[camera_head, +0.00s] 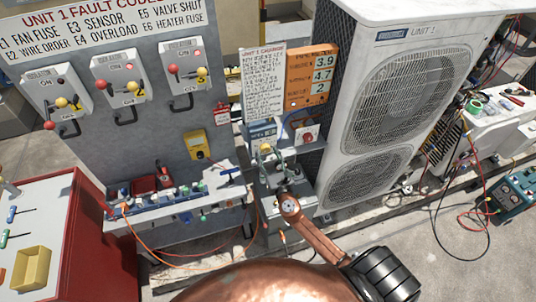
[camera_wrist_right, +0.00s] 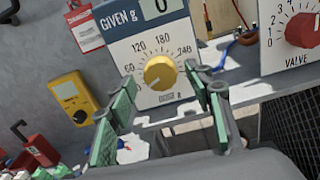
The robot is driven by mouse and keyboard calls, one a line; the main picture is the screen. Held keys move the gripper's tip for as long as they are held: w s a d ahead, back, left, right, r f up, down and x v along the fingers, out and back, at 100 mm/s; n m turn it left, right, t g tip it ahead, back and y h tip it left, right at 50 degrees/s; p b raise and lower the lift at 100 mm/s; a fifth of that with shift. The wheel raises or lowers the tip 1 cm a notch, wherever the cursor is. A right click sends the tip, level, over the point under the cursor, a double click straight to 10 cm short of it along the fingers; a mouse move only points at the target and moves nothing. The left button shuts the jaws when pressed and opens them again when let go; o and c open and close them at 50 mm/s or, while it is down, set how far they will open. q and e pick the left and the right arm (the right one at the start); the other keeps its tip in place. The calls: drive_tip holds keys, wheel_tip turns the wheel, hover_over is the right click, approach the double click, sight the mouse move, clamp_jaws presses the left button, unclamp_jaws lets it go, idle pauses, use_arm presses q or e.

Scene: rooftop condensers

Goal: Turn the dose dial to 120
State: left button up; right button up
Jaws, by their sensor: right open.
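The dose dial is a round yellow knob (camera_wrist_right: 160,73) on a white and blue panel marked "GIVEN g" (camera_wrist_right: 120,52). Its scale shows 60, 120, 180 and 240; I cannot read its pointer surely. In the head view the dial (camera_head: 266,148) is small, beside my gripper. My right gripper (camera_wrist_right: 159,80) is open, with its two green-padded fingers on either side of the dial in the wrist picture. I cannot tell whether they touch it. In the head view the right gripper (camera_head: 275,160) is in front of the panel. My left gripper is not in view.
A red valve knob (camera_wrist_right: 302,30) is right of the dial. A yellow meter (camera_wrist_right: 73,95) hangs to the left. The condenser (camera_head: 395,95) stands close on the right. A tool ledge (camera_head: 180,203) and red cabinet (camera_head: 115,250) are left. An orange gauge board (camera_head: 312,75) is above.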

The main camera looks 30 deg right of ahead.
drive_tip(key=shift+w, duration=0.1)
drive_tip(key=shift+c, duration=0.4)
drive_tip(key=c, duration=1.1)
drive_tip(key=m+b, duration=0.2)
drive_tip(key=m, duration=0.1)
drive_tip(key=shift+f+m, duration=0.15)
drive_tip(key=shift+m, duration=0.15)
drive_tip(key=m+b, duration=0.1)
drive_tip(key=m, duration=0.2)
drive_tip(key=shift+m+b, duration=0.3)
drive_tip(key=shift+b, duration=0.05)
drive_tip(key=m+b, duration=0.1)
drive_tip(key=m, duration=0.4)
drive_tip(key=shift+d+m, duration=0.1)
drive_tip(key=shift+m, duration=2.7)
